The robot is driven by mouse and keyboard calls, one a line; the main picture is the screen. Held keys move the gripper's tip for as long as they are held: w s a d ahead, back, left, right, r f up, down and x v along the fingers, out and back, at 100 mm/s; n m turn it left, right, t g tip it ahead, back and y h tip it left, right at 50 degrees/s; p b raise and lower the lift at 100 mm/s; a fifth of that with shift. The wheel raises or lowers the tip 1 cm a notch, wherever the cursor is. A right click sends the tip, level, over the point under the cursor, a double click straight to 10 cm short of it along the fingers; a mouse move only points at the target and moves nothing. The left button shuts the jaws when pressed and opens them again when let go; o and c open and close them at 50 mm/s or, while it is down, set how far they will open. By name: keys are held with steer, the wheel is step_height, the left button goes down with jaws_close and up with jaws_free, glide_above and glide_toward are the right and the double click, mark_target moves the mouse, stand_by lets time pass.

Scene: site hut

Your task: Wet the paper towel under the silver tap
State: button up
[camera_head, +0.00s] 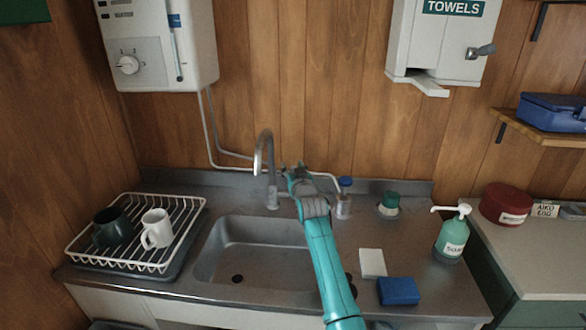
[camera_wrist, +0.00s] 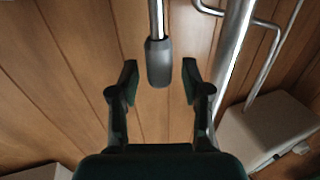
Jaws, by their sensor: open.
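The silver tap (camera_head: 258,153) rises behind the sink, its curved neck ending over the basin. No water shows below it. My gripper (camera_head: 292,172) is just right of the tap; in the wrist view its two fingers (camera_wrist: 159,88) are apart. A silver rod with a grey sleeved end (camera_wrist: 159,63), which looks like the tap's lever, shows between the fingers, with gaps on both sides. The tap's thick neck seems to be the silver pipe (camera_wrist: 236,50) at right there. A flat white square (camera_head: 372,262) lies on the counter; I cannot tell whether it is the paper towel.
The sink (camera_head: 212,262) is empty. A blue sponge (camera_head: 398,291), a soap bottle (camera_head: 453,236), a blue-capped bottle (camera_head: 343,205) and a green-topped item (camera_head: 389,203) stand right. A dish rack (camera_head: 150,266) with two mugs is left. A towel dispenser (camera_head: 440,45) and water heater (camera_head: 160,40) hang above.

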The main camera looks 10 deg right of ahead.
steer(key=shift+w, duration=0.1)
jaws_close()
stand_by(0.3)
steer(key=shift+s+t, duration=0.2)
steer(key=shift+t, duration=0.1)
steer(key=shift+s+a+n+t, duration=0.2)
steer(key=shift+s+n+t, duration=0.1)
steer(key=shift+s+t, duration=0.15)
jaws_free()
